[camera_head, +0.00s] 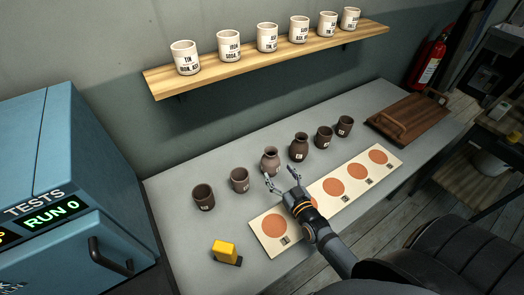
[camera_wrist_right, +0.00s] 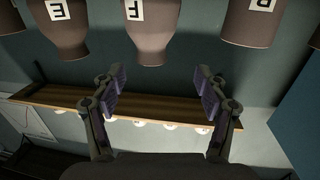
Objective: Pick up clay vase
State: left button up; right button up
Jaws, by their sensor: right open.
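Two dark brown clay vases with narrowed necks, the left vase (camera_head: 270,162) and the right vase (camera_head: 299,150), stand upright mid-row on the grey table. My right gripper (camera_head: 280,175) is open and empty, just in front of the left vase. In the right wrist view, which is upside down, a vase labelled F (camera_wrist_right: 152,45) is beyond my spread fingers (camera_wrist_right: 160,80), not between them. Another vase (camera_wrist_right: 62,38) is to its left there. Whether a fingertip touches a vase cannot be told. My left gripper is not in view.
Brown cups flank the vases, the nearest being a cup (camera_head: 240,182) to the left. A pale board with orange discs (camera_head: 272,225) lies under my right arm. A yellow block (camera_head: 224,251) sits front left, a wooden tray (camera_head: 408,118) back right. A shelf (camera_head: 270,63) holds white cups.

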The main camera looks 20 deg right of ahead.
aim_at(274, 157)
jog(key=shift+t, duration=0.3)
jog(key=w, duration=0.5)
jog(key=shift+d+r, duration=0.4)
jog(key=shift+w, duration=0.2)
jog(key=w, duration=0.3)
jog(key=shift+w+d, duration=0.3)
jog(key=shift+w, duration=0.1)
jog(key=shift+w+f, duration=0.2)
jog(key=shift+w, duration=0.25)
jog(key=shift+s+r, duration=0.1)
jog(key=shift+s, duration=0.1)
jog(key=shift+c, duration=1.8)
jog(key=c, duration=0.7)
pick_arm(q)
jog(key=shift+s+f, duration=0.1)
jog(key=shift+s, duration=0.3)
pick_arm(e)
grip_shut()
